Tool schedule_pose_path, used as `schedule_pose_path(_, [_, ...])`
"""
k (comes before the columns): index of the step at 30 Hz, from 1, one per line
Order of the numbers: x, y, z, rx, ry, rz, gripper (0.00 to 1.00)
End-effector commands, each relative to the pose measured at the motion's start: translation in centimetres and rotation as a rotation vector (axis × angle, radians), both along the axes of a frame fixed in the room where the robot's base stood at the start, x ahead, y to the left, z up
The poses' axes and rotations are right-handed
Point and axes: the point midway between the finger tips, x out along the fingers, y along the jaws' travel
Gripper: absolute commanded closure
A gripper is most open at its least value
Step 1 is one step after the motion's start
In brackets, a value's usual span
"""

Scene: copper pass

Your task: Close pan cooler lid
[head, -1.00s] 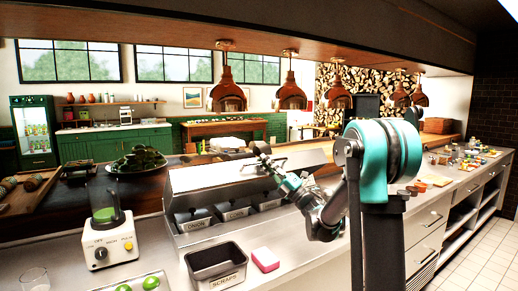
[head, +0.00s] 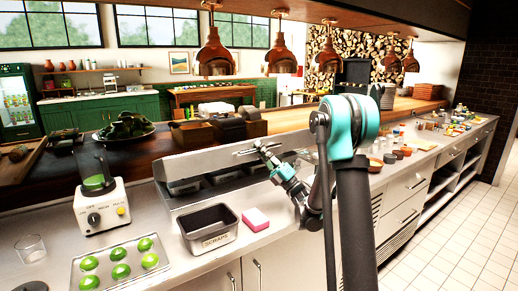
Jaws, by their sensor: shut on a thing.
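The pan cooler's steel lid (head: 205,156) is a long grey panel, tilted above the cooler's pans. Dark pans (head: 184,186) show in a narrow gap under the lid's lower edge, and their labels are mostly hidden. A bar handle (head: 248,151) runs along the lid. My gripper (head: 262,147) is shut on the handle near its right part. The arm reaches to it from the right, and the fingertips are small in this view.
A blender (head: 101,200), a glass (head: 30,248) and a tray of green limes (head: 122,285) stand left. Copper lamps (head: 215,55) hang above.

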Motion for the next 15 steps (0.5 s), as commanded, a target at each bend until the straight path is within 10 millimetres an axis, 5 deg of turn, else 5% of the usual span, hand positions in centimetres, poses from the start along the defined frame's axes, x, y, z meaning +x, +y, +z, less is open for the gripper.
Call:
schedule_pose_path(5, [0.05, -0.1, 0.06, 0.001, 0.0, -0.002, 1.0])
schedule_pose_path(6, [0.05, -0.1, 0.06, 0.001, 0.0, -0.002, 0.86])
schedule_pose_path(8, [0.04, -0.08, 0.06, 0.001, 0.001, -0.001, 0.8])
schedule_pose_path(15, [0.03, -0.03, 0.06, 0.001, 0.0, 0.0, 0.8])
